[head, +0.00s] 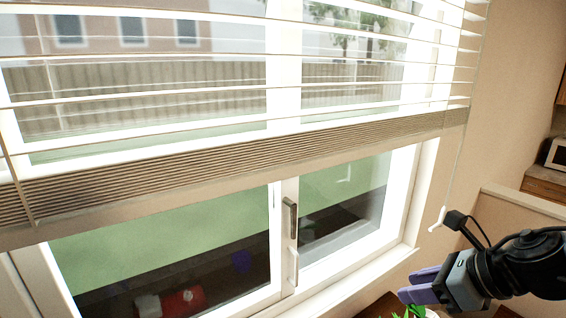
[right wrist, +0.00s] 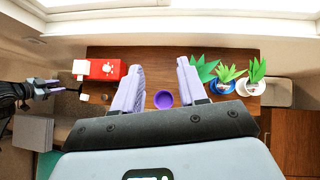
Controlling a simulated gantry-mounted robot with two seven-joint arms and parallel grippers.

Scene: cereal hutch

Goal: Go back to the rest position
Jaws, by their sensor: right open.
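My right gripper (head: 418,286) is at the lower right of the head view, raised in front of the window wall, its purple fingers pointing left. In the right wrist view its two fingers (right wrist: 160,72) are spread apart with nothing between them, above the wooden table (right wrist: 140,56). A purple bowl (right wrist: 163,99) shows below, between the fingers. My left gripper (right wrist: 45,87) shows small at the left edge of the right wrist view, beside the table; its opening is too small to judge. It is not seen in the head view.
A red carton with a white end (right wrist: 103,69) lies on the table's left part. Potted plants with green paper-like leaves (right wrist: 228,75) stand on the right part. In the head view a window (head: 290,235) with a half-raised blind (head: 240,160) fills most of the wall.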

